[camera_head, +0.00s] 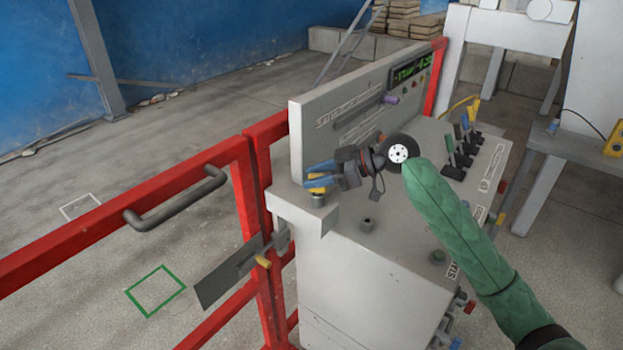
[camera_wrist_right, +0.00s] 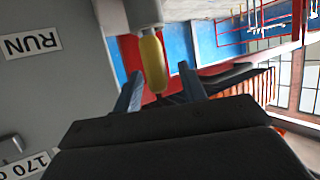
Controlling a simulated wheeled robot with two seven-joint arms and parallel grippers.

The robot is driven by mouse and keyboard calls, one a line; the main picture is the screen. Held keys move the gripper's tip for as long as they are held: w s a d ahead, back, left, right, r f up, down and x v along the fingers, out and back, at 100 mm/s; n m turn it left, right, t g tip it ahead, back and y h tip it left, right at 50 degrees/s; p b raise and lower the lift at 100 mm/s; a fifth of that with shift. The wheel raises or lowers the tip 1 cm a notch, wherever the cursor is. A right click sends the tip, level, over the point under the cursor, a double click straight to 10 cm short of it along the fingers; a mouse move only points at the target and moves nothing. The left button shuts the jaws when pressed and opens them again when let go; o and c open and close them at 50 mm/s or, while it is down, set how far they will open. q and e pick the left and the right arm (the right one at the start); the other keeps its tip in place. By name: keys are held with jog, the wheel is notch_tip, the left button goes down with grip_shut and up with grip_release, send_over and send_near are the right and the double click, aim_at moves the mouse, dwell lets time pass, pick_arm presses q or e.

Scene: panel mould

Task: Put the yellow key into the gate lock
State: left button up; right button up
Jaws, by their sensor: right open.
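The yellow key (camera_head: 318,189) stands at the left corner of the grey control cabinet, in a round grey fitting (camera_head: 319,200). It also shows in the wrist view as a yellow rounded grip (camera_wrist_right: 153,64). My right gripper (camera_head: 320,174) is open, its blue fingers around the key with gaps visible on both sides in the wrist view. The gate lock seems to be the grey latch fitting (camera_head: 281,240) on the red gate post, below and left of the key. A small yellow knob (camera_head: 263,262) shows beside it. My left gripper is out of view.
The red gate (camera_head: 120,215) with a grey handle (camera_head: 175,200) stands at the left. The cabinet's upright panel (camera_head: 335,120) rises behind my gripper. Several coloured levers (camera_head: 462,145) stand at the right. Open floor lies beyond the gate.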

jog(key=b+v, duration=0.2)
jog(key=v, duration=0.3)
jog(key=shift+d+f, duration=0.1)
jog(key=shift+d+r, duration=0.4)
jog(key=shift+d, duration=0.15)
